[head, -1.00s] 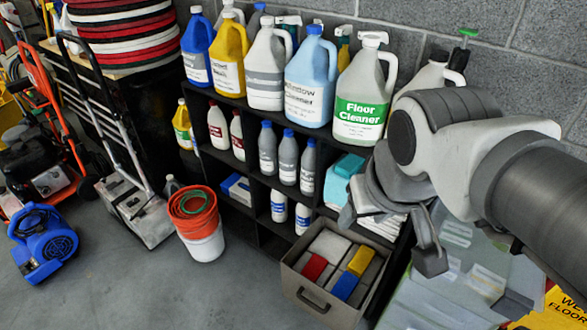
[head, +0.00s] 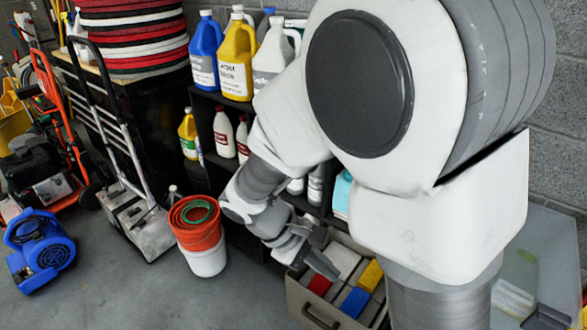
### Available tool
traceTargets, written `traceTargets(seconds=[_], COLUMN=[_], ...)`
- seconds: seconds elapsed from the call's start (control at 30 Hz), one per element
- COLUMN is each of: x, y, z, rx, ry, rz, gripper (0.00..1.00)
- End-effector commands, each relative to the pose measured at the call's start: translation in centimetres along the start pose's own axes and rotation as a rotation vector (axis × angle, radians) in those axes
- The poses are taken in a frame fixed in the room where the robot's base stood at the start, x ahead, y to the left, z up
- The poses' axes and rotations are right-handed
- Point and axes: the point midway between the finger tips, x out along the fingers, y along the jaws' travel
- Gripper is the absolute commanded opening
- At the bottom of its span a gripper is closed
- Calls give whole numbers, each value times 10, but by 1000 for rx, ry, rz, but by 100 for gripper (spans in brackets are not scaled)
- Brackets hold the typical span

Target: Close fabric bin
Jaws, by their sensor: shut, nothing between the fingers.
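The fabric bin (head: 298,299) is a taupe open-topped box with a dark handle (head: 319,317) on its front. It sticks out of the bottom of the shelf at the lower middle of the head view. Grey, red, blue and yellow blocks lie in it. My gripper (head: 325,267) is shut and empty, pointing down over the bin's back left part. I cannot tell whether it touches the bin or its contents. My arm hides the bin's right side and much of the shelf.
A black shelf (head: 207,112) with cleaner bottles stands behind the bin. A hand truck, a blue blower (head: 40,252) and stacked pads are farther left. The floor in front is clear.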

Motion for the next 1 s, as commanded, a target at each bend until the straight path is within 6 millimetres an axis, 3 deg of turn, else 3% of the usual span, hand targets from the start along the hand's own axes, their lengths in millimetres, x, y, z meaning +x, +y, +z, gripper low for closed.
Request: traceTargets(seconds=[0.03, 0.5, 1.0], x=[13, 90, 184], y=[-9, -63, -139], z=[-13, -103, -189], rx=[-48, -434, -823], ry=[-34, -281, -470], rz=[33, 405, 883], gripper=[0, 0, 0])
